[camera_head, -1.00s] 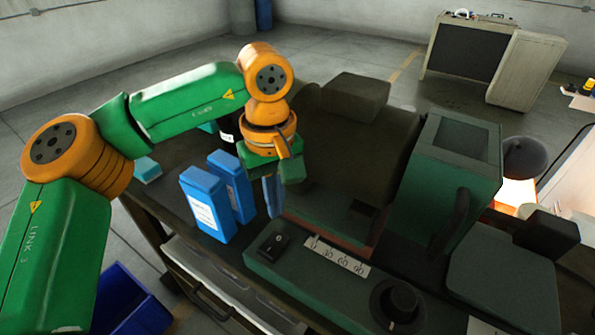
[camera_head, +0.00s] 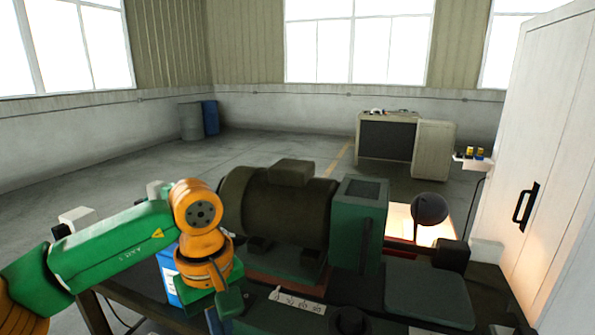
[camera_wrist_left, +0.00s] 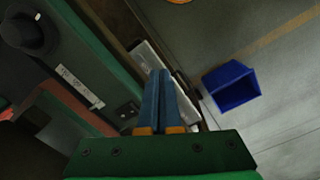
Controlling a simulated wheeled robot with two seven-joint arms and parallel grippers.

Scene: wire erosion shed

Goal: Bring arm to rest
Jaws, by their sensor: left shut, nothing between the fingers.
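My left arm (camera_head: 115,250), green and orange, comes in from the left in the head view, bent at its orange joint. My left gripper (camera_head: 216,322) points down over the green machine's left side, in front of a blue box (camera_head: 168,277). The fingertips are partly cut off by the lower picture edge. In the left wrist view the two blue fingers (camera_wrist_left: 160,80) lie together, shut and empty. My right arm and gripper are not in view.
A dark motor (camera_head: 285,215) and a green housing (camera_head: 357,225) stand right of the gripper. The wrist view shows a ruler strip (camera_wrist_left: 80,88), a black knob (camera_wrist_left: 30,30) and a blue bin (camera_wrist_left: 232,86) on the floor. A white cabinet (camera_head: 545,150) stands far right.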

